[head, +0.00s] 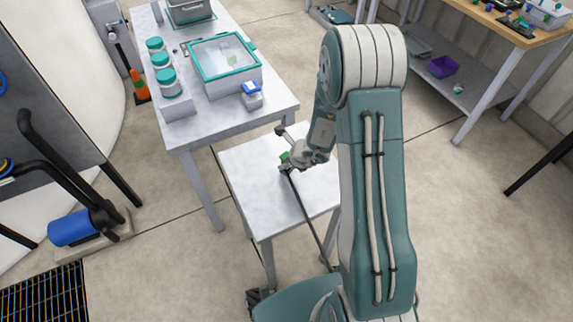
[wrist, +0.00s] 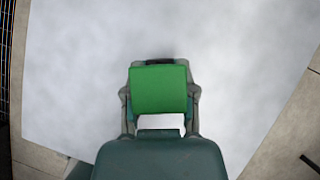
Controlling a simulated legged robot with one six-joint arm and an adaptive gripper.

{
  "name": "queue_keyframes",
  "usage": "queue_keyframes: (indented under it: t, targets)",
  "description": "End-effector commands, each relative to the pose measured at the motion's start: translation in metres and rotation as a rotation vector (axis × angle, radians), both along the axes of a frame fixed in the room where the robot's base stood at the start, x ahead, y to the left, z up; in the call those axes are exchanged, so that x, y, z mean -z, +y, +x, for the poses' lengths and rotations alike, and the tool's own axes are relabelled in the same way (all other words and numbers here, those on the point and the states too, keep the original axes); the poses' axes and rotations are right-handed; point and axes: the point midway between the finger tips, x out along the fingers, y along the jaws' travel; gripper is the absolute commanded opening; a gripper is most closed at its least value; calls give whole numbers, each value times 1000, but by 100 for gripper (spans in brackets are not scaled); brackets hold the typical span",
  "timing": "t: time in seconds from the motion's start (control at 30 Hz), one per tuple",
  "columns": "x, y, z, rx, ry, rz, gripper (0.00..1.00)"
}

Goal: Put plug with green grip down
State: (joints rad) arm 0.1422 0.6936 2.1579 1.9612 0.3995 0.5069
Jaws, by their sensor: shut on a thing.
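The plug with the green grip (wrist: 160,90) is between the fingers of my gripper (wrist: 160,98) in the wrist view. My gripper is shut on it. In the head view the plug's green grip (head: 285,157) shows small at the end of my gripper (head: 287,165), over the small white table (head: 250,205). In the wrist view the bare white tabletop (wrist: 80,70) fills most of the area behind the plug. I cannot tell whether the plug touches the tabletop.
A larger white table (head: 225,125) stands behind, with a teal-lidded clear box (head: 225,65), several teal-capped jars (head: 168,82) and a blue-topped container (head: 252,95). The small table looks otherwise clear. A dark rod or cable (head: 308,220) runs from my gripper toward my body.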

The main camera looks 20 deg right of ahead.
Motion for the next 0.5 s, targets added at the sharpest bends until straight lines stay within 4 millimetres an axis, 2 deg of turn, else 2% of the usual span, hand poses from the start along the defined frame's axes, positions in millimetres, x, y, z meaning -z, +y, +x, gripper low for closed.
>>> queue_keyframes:
  t: [0.33, 0.37, 0.4, 0.43, 0.5]
  targets:
    - [3, 2, 1, -2, -1, -2, 0]
    - [2, 2, 1, -2, -1, -2, 49]
    - [2, 2, 1, -2, -1, -2, 67]
    - [2, 2, 1, -2, -1, -2, 70]
    - [2, 2, 1, -2, -1, -2, 70]
